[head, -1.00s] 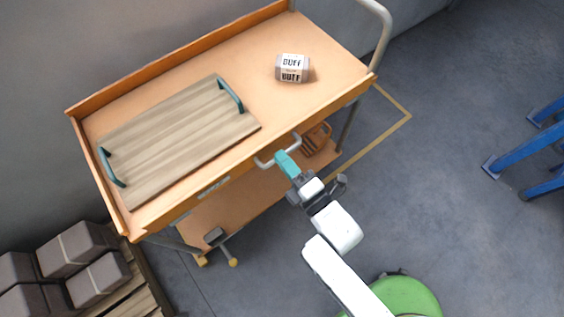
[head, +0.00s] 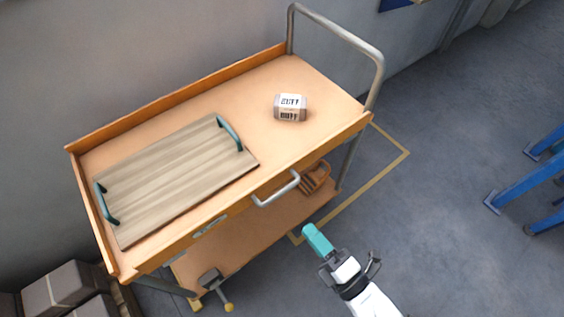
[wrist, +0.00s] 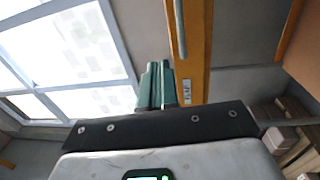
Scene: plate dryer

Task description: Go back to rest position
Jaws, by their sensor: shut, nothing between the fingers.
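My gripper (head: 315,238) has teal fingers and is shut and empty. In the head view it is over the grey floor in front of the orange cart (head: 180,98), apart from the cart and its grey drawer handle (head: 277,190). In the wrist view my gripper (wrist: 157,84) also shows its fingers together. The cart's orange front edge and the handle (wrist: 180,28) run beside them there.
On the cart top are a wooden tray (head: 175,180) with teal handles and a small labelled block (head: 290,107). A blue frame (head: 530,180) stands at the right. Grey boxes (head: 62,288) sit at the lower left. Floor between cart and frame is clear.

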